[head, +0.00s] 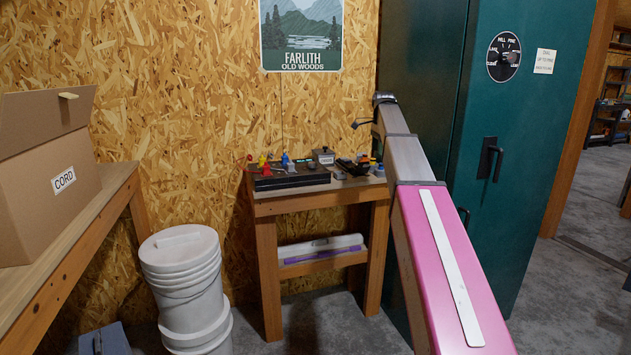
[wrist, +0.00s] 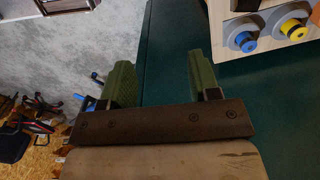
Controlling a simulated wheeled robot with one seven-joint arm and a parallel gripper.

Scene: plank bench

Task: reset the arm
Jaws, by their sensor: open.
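My gripper (wrist: 158,62) shows in the wrist view with two green ridged fingers spread wide apart on a dark brown bar. Nothing is between the fingers; a dark green surface and grey floor show behind them. In the head view my pink and grey arm reaches from the lower right up toward the back wall. Its far end is beside the green cabinet (head: 540,150), above the small bench. The fingers are not clear in the head view.
The small wooden bench (head: 318,200) holds several coloured items and a dark tray (head: 290,180). White buckets (head: 183,262) stand left of it, and a cardboard box (head: 45,170) is on a side bench. Reels with blue and yellow centres (wrist: 293,30) show in the wrist view.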

